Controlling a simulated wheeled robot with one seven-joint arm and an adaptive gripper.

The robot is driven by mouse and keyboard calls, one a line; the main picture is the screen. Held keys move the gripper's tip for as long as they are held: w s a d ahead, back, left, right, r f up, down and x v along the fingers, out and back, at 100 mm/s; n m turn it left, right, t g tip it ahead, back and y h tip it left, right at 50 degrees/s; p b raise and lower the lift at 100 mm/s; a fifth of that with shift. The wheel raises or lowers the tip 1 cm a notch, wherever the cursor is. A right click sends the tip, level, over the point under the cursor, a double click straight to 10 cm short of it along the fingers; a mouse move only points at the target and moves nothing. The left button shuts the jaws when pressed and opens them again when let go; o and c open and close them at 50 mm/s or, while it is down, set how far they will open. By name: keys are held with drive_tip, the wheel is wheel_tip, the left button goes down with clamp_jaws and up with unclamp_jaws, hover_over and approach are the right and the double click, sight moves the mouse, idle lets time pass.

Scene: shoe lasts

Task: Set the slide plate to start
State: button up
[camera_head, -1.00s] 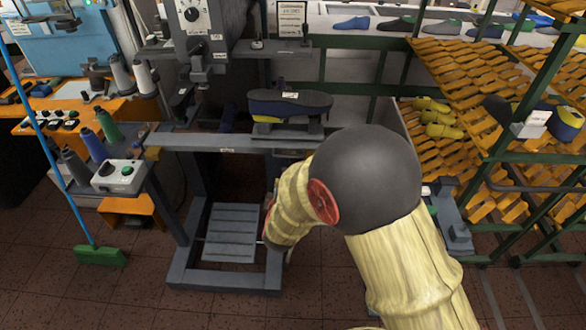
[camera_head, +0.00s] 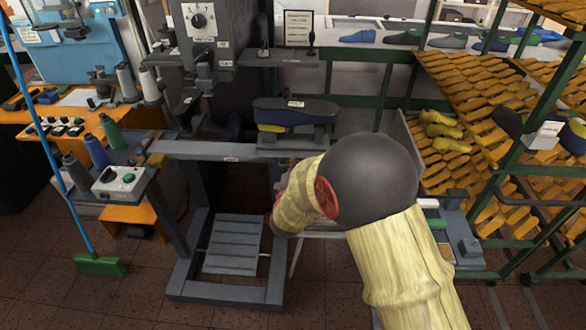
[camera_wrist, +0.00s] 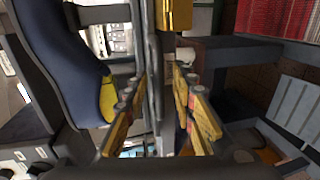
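The press stands left of centre in the head view, with a grey plate (camera_head: 275,143), apparently the slide plate, at the right end of its beam (camera_head: 205,150). A dark navy shoe last (camera_head: 290,116) with a yellow part rests above the plate. The last also shows large at the left of the wrist view (camera_wrist: 62,55). My gripper is hidden behind my arm in the head view. In the wrist view my gripper (camera_wrist: 157,92) has its yellow fingers apart. A grey upright bar (camera_wrist: 153,60) shows between them; I cannot tell whether they touch it.
A slatted pedal (camera_head: 232,244) is below the beam. Racks of orange slats (camera_head: 470,100) fill the right side. A blue-handled broom (camera_head: 99,264) stands at left. Bare tiled floor shows in front.

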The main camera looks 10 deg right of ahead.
drive_tip(key=shift+c, duration=1.4)
clamp_jaws()
